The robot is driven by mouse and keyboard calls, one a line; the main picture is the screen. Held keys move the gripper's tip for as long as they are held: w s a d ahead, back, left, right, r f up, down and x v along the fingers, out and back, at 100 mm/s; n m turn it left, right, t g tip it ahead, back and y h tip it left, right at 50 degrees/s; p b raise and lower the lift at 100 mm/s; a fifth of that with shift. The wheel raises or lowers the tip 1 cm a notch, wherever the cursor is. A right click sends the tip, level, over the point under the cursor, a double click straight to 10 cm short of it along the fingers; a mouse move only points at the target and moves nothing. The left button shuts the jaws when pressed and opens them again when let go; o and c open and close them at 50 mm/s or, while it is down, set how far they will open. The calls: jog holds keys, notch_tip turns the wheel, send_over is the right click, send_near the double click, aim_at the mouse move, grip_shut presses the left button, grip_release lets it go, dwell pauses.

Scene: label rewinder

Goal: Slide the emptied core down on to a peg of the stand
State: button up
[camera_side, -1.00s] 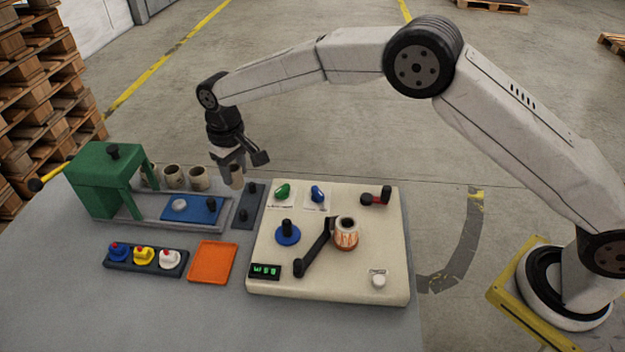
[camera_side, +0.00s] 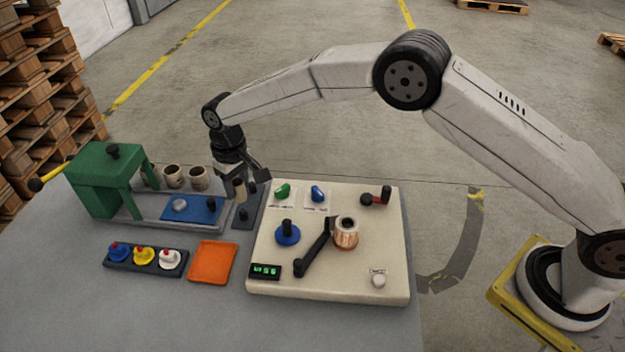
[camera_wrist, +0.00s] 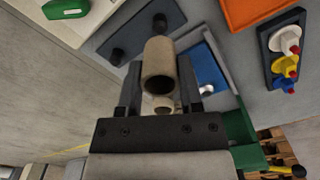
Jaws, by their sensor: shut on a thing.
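My gripper (camera_wrist: 161,92) is shut on the tan, hollow core (camera_wrist: 160,66), gripping it from both sides. The core (camera_side: 239,190) also shows in the side view, roughly upright, at the far left part of the dark stand (camera_side: 246,220). The stand has two black pegs, a far one (camera_side: 253,187) and a near one (camera_side: 243,214). Both pegs look bare. In the wrist view the stand (camera_wrist: 138,38) lies beyond the core, with one peg (camera_wrist: 117,57) to the core's left and one (camera_wrist: 160,22) above it. The core's exact height over the stand is hard to tell.
Left of the stand are a blue plate (camera_side: 206,211) and a green press (camera_side: 98,180), with several tan cores (camera_side: 198,178) behind. The cream rewinder board (camera_side: 330,285) stands close on the right. An orange tray (camera_side: 212,262) lies in front.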

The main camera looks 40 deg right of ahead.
aim_at(242, 211)
jog(key=shift+f, duration=3.4)
jog(key=shift+r, duration=0.1)
jog(key=shift+r, duration=0.1)
jog(key=o, duration=0.9)
jog(key=shift+o, duration=0.2)
jog(key=shift+a, duration=0.15)
